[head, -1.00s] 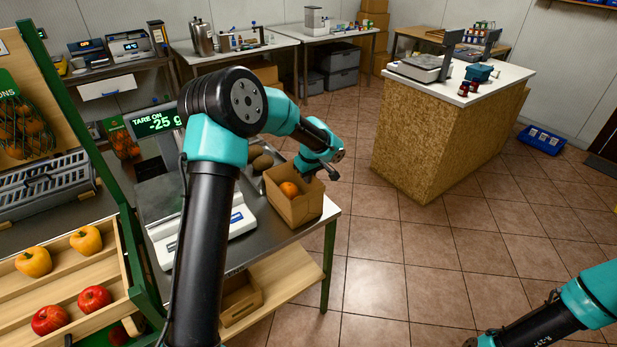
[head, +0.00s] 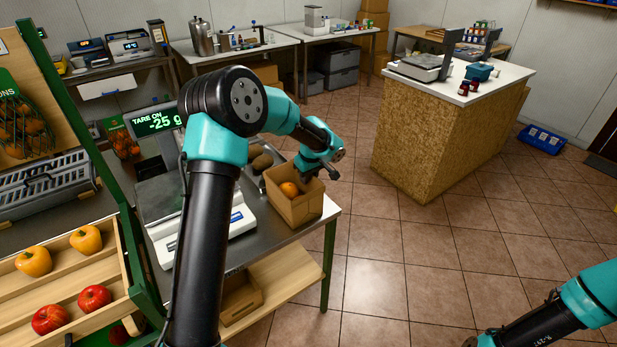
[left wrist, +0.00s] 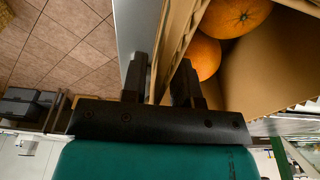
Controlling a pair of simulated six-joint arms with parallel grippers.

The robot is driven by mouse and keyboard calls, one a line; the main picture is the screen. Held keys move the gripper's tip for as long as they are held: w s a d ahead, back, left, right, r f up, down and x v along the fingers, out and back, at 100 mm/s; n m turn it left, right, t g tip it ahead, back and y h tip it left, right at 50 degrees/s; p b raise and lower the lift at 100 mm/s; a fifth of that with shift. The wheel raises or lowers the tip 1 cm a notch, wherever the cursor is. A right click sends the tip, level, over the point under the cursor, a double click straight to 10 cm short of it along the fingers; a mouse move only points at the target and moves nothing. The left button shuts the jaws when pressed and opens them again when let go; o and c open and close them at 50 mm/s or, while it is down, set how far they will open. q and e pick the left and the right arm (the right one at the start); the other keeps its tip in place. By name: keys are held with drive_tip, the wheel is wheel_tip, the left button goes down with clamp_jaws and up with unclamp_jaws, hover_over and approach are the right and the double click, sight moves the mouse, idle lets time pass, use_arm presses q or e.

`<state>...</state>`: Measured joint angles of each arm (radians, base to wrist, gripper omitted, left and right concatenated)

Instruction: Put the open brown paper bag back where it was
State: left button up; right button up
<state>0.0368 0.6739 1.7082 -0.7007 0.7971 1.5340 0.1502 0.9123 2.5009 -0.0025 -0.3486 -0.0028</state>
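The open brown paper bag (head: 292,206) stands upright at the right corner of the steel table, beside the scale. An orange (head: 289,189) shows in its mouth; the left wrist view shows two oranges (left wrist: 240,14) inside. My left gripper (head: 305,174) reaches down at the bag's far right rim. In the left wrist view my left gripper (left wrist: 160,82) has its fingers apart, one outside the bag wall (left wrist: 172,40) and one inside. A gap shows between the fingers. My right arm shows at the lower right, its gripper (head: 470,343) mostly cut off by the bottom edge.
Brown round produce (head: 258,160) lies in a tray behind the bag. A crate of peppers and apples (head: 65,270) is at the left. Open floor lies right of the table.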

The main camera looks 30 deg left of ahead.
use_arm(q)
drive_tip(key=r, duration=0.4)
drive_tip(key=d+r, duration=0.1)
drive_tip(key=r, duration=0.7)
drive_tip(key=shift+s+d, duration=0.3)
drive_tip(key=shift+s, duration=0.1)
drive_tip(key=shift+f, duration=0.1)
